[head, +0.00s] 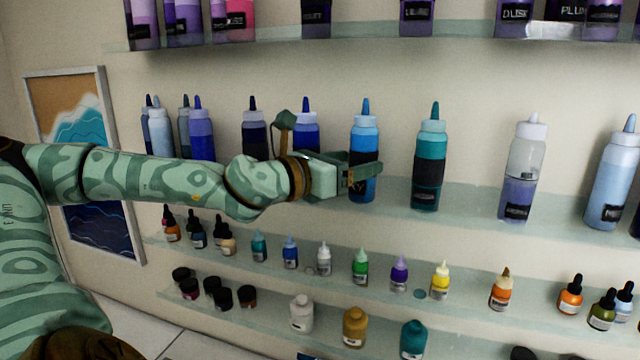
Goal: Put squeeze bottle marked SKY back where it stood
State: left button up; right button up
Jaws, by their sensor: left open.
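A bright blue squeeze bottle (364,140) with a blue nozzle stands upright on the middle glass shelf (465,202). Its dark label is partly covered by my gripper; a letter like Y shows, so I take it as the SKY bottle. My left gripper (362,177) is at the lower half of this bottle, with its fingers open about it. I cannot tell whether a finger touches it. The bottle's base is at shelf height. My right gripper is not in view.
A teal bottle (430,155) stands just right of the blue one, with a clear-topped bottle (522,170) further right. A dark blue bottle (306,135) is close on the left, partly behind my arm. Small bottles (361,266) line the lower shelf. Purple bottles (417,18) stand above.

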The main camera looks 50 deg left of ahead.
pick_arm(q)
jog(key=s+b, duration=0.3)
jog(key=s, duration=0.6)
jog(key=shift+a, duration=0.35)
